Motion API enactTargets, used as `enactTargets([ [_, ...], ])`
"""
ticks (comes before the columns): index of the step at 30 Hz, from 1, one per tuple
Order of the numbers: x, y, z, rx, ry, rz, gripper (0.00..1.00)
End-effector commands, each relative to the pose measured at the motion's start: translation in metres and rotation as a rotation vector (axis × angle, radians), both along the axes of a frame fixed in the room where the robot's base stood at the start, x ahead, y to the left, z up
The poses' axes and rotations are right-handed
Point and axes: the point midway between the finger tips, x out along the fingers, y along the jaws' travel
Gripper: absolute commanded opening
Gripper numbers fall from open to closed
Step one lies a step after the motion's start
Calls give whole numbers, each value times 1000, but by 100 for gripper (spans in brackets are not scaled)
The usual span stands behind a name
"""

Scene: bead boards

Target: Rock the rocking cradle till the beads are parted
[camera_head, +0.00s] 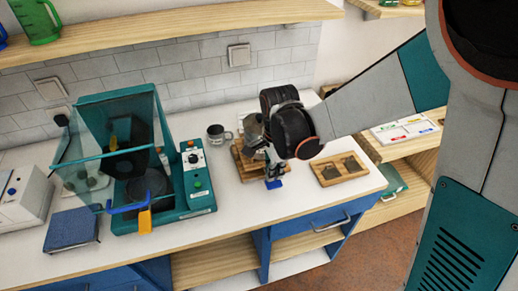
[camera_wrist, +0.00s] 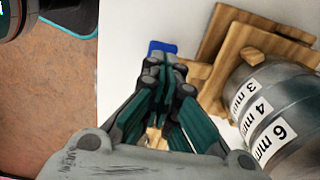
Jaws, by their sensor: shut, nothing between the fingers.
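The rocking cradle (camera_head: 241,158) is a wooden frame on the counter, partly hidden behind my wrist in the head view. In the wrist view its wooden parts (camera_wrist: 222,42) surround a metal drum (camera_wrist: 285,110) with bands labelled 3 mm, 4 mm and 6 mm. A blue tab (camera_wrist: 163,47) lies just past my fingertips, low at the cradle's front; it also shows in the head view (camera_head: 275,184). My gripper (camera_wrist: 165,70) is shut and empty, pointing down beside the cradle. Whether it touches the tab, I cannot tell. No beads can be made out.
A teal machine (camera_head: 180,216) with a clear raised cover stands to the left. A metal mug (camera_head: 217,136) is behind, left of the cradle. A wooden tray (camera_head: 321,177) with two dark recesses lies to the right. The counter's front edge (camera_head: 225,225) is close; the shelf (camera_head: 165,38) hangs above.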

Motion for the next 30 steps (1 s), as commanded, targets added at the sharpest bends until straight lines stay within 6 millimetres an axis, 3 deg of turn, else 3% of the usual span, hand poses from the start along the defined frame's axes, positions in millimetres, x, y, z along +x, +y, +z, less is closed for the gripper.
enactTargets([
  [11, 0, 0, -3, 0, 0, 0, 0],
  [30, 0, 0, -44, 0, 0, 0, 0],
])
